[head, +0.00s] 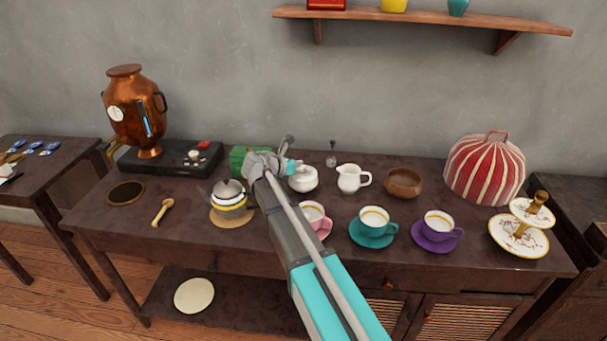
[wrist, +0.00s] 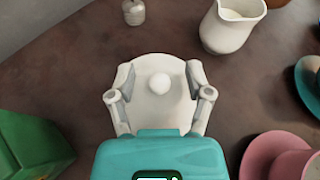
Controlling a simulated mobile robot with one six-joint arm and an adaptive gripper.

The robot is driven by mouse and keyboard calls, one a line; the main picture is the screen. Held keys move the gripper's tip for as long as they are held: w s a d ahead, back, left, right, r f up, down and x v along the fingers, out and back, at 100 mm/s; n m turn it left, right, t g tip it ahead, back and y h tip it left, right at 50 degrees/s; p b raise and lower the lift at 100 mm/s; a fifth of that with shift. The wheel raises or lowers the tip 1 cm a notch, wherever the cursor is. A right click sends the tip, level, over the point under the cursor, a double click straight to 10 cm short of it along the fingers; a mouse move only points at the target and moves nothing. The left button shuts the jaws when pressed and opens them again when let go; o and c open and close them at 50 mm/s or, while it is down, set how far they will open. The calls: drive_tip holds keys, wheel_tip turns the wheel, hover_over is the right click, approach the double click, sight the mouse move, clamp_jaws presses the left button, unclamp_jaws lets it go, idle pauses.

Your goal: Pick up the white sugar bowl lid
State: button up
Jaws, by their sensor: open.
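The white sugar bowl (head: 303,180) stands on the dark sideboard, left of the milk jug. Its white lid (wrist: 160,84) shows in the wrist view, with a round knob on top, and appears to sit on the bowl. My gripper (head: 288,160) is at the bowl's upper left in the head view and hides part of it. In the wrist view my gripper (wrist: 160,93) is open, with one finger on each side of the lid. I cannot tell whether the fingers touch it. The lower front of the bowl is hidden behind my teal gripper body.
A green box (wrist: 30,148) is close on the left. A white milk jug (head: 350,179) and a pink cup (head: 313,214) are close on the right. A small grey shaker (head: 331,160) stands behind. A wooden shelf (head: 420,18) juts from the wall above.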

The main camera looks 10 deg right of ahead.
sight(303, 165)
drive_tip(key=shift+c, duration=0.3)
clamp_jaws()
drive_tip(key=shift+r, duration=0.15)
wheel_tip(303, 165, up, 3)
drive_tip(key=p, duration=0.3)
drive_tip(key=s+a+r+p, duration=0.4)
drive_tip(key=s+r+p, duration=0.5)
drive_tip(key=s, duration=0.4)
drive_tip(key=shift+s+r+p, duration=0.2)
drive_tip(key=shift+r+p, duration=0.15)
drive_tip(key=shift+p, duration=0.15)
